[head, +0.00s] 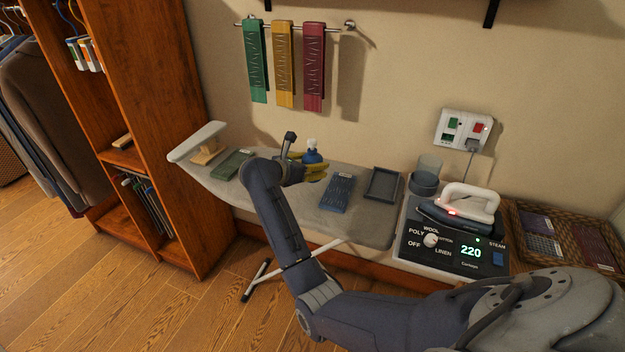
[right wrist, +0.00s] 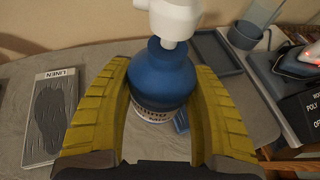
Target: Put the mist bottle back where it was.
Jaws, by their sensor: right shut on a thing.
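The mist bottle (head: 312,156) is blue with a white spray top. It also shows in the right wrist view (right wrist: 162,72), upright, with a pale printed label low on its body. My right gripper (head: 314,169), with yellow fingers, is shut on the bottle, one finger on each side. It is over the grey ironing board (head: 285,214). An empty dark tray (head: 383,185) lies on the board to the right of the bottle. My left gripper is not in view.
A wicker basket (head: 520,214) is at far right.

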